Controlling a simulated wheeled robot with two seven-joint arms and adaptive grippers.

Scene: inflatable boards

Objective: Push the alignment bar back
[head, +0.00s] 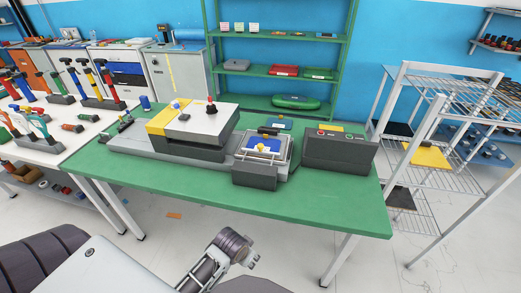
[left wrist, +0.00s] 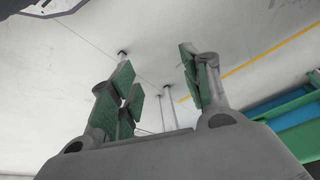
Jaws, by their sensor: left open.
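A grey machine (head: 190,130) with a yellow stripe and a red-topped lever stands on the green table (head: 330,195). At its right end is a low grey fixture (head: 255,175) holding a blue board (head: 262,145) with a yellow knob on it. A short dark bar (head: 268,131) lies along the fixture's back edge; I cannot tell for certain whether it is the alignment bar. My left gripper (head: 240,250) is in front of the table's near edge, apart from the fixture. In the left wrist view its green-padded fingers (left wrist: 158,82) are spread and empty. My right gripper is not in view.
A dark control box (head: 340,150) with red and green buttons stands right of the fixture. A white wire rack (head: 425,160) is at the right, a white tool table (head: 50,125) at the left. The table's front strip is clear.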

